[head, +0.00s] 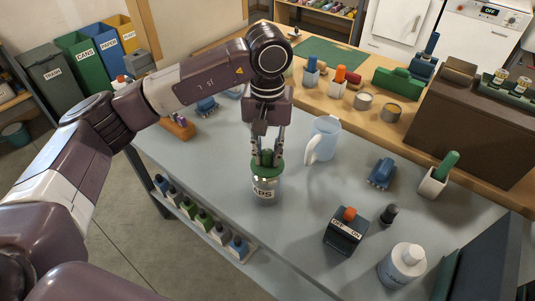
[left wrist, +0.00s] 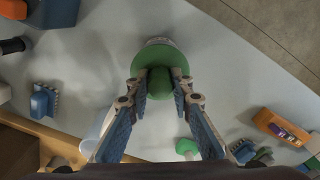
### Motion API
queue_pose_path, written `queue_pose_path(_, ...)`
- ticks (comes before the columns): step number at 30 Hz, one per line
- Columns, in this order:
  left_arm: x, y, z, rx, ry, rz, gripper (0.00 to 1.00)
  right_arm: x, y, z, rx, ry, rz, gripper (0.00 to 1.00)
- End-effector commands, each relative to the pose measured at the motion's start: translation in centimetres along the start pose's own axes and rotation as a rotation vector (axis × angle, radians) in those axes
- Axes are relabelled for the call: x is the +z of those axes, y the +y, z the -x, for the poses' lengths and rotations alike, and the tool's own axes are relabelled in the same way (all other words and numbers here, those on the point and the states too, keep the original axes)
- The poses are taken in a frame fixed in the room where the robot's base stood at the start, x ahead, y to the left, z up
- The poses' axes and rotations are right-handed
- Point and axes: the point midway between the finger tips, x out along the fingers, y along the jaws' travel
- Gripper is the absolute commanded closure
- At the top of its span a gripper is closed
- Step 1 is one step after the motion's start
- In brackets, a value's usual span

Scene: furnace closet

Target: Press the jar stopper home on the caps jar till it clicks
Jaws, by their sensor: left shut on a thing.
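The caps jar (head: 264,188), clear with a white label partly reading "APS", stands upright on the grey table. The green jar stopper (head: 256,170) is at the jar's mouth; I cannot tell how deep it sits. My left gripper (head: 266,160) points down from above, shut on the stopper's knob. In the left wrist view the stopper (left wrist: 160,58) shows as a green disc with its knob between the fingers of my left gripper (left wrist: 161,88). The disc hides most of the jar there. My right gripper is not in view.
A light blue pitcher (head: 324,140) stands close right of the jar. Several small bottles line a shelf (head: 246,254) at the front edge. Bare tabletop lies left of the jar.

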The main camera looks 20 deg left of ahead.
Motion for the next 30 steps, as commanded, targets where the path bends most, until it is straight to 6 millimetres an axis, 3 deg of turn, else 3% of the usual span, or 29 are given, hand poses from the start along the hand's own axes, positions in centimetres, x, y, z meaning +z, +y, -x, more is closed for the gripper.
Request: queue_pose_path(30, 0.01, 0.01, 0.02, 0.000, 0.000, 0.000, 1.00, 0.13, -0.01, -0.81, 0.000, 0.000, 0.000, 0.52)
